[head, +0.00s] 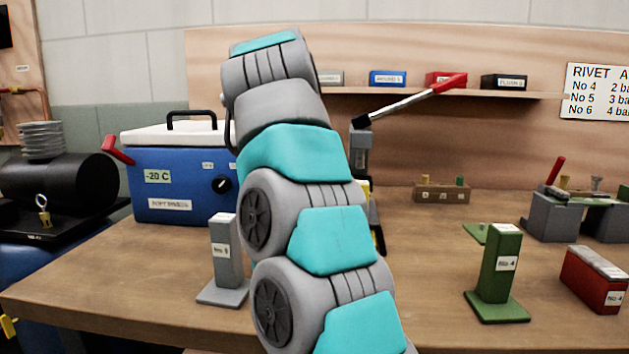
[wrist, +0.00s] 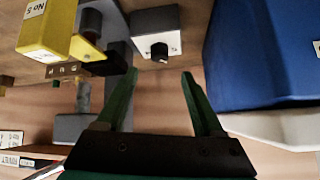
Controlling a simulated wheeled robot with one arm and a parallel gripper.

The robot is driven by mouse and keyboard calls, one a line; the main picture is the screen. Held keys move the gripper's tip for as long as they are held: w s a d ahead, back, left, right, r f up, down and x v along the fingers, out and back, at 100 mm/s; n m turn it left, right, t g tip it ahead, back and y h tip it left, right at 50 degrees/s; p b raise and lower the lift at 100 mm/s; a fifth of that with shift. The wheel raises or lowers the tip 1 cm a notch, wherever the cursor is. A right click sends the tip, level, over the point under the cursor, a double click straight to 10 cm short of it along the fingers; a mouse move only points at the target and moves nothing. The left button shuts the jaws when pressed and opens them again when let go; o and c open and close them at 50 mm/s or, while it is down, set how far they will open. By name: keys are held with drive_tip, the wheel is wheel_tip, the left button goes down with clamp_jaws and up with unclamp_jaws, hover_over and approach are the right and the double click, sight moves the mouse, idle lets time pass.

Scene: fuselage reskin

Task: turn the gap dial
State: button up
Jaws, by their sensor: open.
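A grey box with a white face (wrist: 160,20) shows at the top of the upside-down wrist view. It carries a small black dial (wrist: 158,51), which I take to be the gap dial; no label is readable. My gripper (wrist: 160,74) is open and empty. Its two green fingers point toward the box, with the dial in line with the space between them. The dial appears beyond the fingertips, apart from them. In the head view my own arm hides the gripper and this box. A different black knob (head: 222,184) sits on the front of the blue cooler (head: 180,160).
The blue cooler is close on the right in the wrist view (wrist: 260,60). A yellow block (wrist: 45,30) marked No 5 is at upper left there. A red-handled lever (head: 410,100) rises behind my arm. A grey stand (head: 227,255) and a green stand (head: 500,265) flank my arm.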

drive_tip(key=shift+n, duration=0.9)
drive_tip(key=x, duration=0.7)
drive_tip(key=shift+w+f, duration=0.25)
drive_tip(key=shift+w, duration=0.05)
clamp_jaws()
